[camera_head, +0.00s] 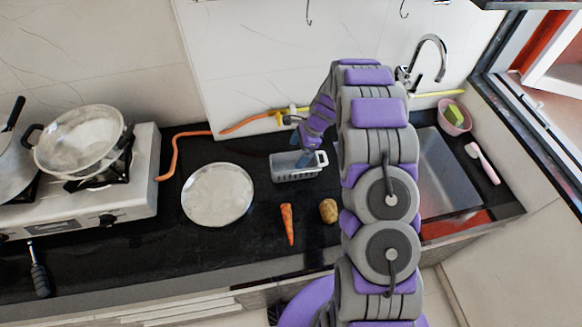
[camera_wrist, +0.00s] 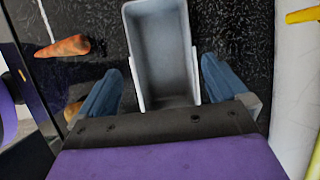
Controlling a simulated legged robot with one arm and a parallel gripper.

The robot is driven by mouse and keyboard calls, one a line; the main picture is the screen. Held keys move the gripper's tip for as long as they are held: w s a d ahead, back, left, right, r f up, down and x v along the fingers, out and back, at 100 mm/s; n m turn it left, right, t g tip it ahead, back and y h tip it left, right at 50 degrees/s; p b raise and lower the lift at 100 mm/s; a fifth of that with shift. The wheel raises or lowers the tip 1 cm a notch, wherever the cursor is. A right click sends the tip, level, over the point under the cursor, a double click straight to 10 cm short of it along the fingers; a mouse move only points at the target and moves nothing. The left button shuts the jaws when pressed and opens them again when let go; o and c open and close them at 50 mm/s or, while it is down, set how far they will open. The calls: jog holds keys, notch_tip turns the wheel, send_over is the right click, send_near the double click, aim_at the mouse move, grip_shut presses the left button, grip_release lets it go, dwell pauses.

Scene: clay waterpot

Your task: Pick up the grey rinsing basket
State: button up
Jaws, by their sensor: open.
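The grey rinsing basket (camera_head: 287,175) stands upright on the black counter, left of the sink, with a white handle at its right end. In the wrist view the basket (camera_wrist: 158,45) runs away from me between my fingers and looks empty. My gripper (camera_wrist: 155,85) is open, with one blue finger on each side of the basket's near end. The fingers appear apart from its walls, though the right one is very close to the white handle part. In the head view my gripper (camera_head: 309,157) is at the basket, partly hidden by my arm. The basket's near end is hidden by the gripper body.
A carrot (camera_head: 288,224) and a potato (camera_head: 328,210) lie in front of the basket. A white plate (camera_head: 217,194) is to its left, then a stove (camera_head: 140,185) with pans. An orange hose (camera_head: 245,124) runs behind. The sink (camera_head: 445,175) is at right.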

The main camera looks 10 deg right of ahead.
aim_at(292, 164)
jog(key=shift+f, duration=1.75)
jog(key=x, duration=0.2)
jog(key=b+x, duration=0.1)
jog(key=x, duration=0.2)
jog(key=shift+w+a, duration=0.15)
jog(key=shift+a, duration=0.2)
jog(key=shift+d+r, duration=0.1)
jog(key=shift+d, duration=0.15)
jog(key=shift+c, duration=0.7)
jog(key=shift+d, duration=0.1)
jog(key=c, duration=0.6)
jog(key=shift+c, duration=0.3)
